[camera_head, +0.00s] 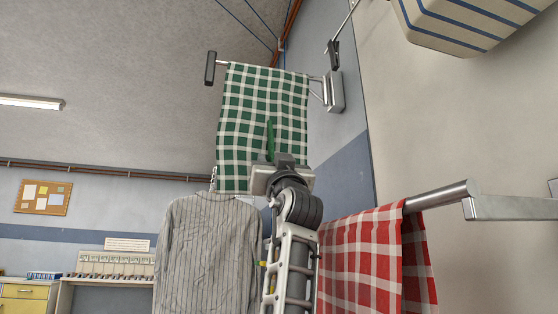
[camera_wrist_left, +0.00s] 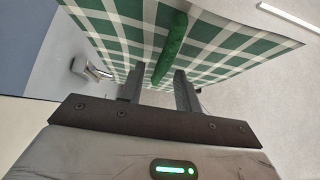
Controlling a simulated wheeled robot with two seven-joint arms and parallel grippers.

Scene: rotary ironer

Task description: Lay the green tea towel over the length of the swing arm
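The green-and-white checked tea towel (camera_head: 240,118) hangs over the swing arm (camera_head: 221,64) and covers most of its length. Only short bits of the bar show, by the dark end grip on the left and by the wall bracket on the right. A darker green, rounded strip (camera_head: 270,138) shows against the towel. My left gripper (camera_head: 284,160) is in front of the towel's lower part. In the left wrist view its fingers (camera_wrist_left: 157,88) are apart, with the green strip (camera_wrist_left: 171,45) running between them and space beside it. My right gripper is not in view.
A red checked towel (camera_head: 365,250) hangs on a metal bar (camera_head: 440,196) at lower right. A striped shirt (camera_head: 205,250) hangs left of my arm. The wall bracket (camera_head: 335,92) stands right of the towel. A blue-striped cream object (camera_head: 465,25) is at upper right.

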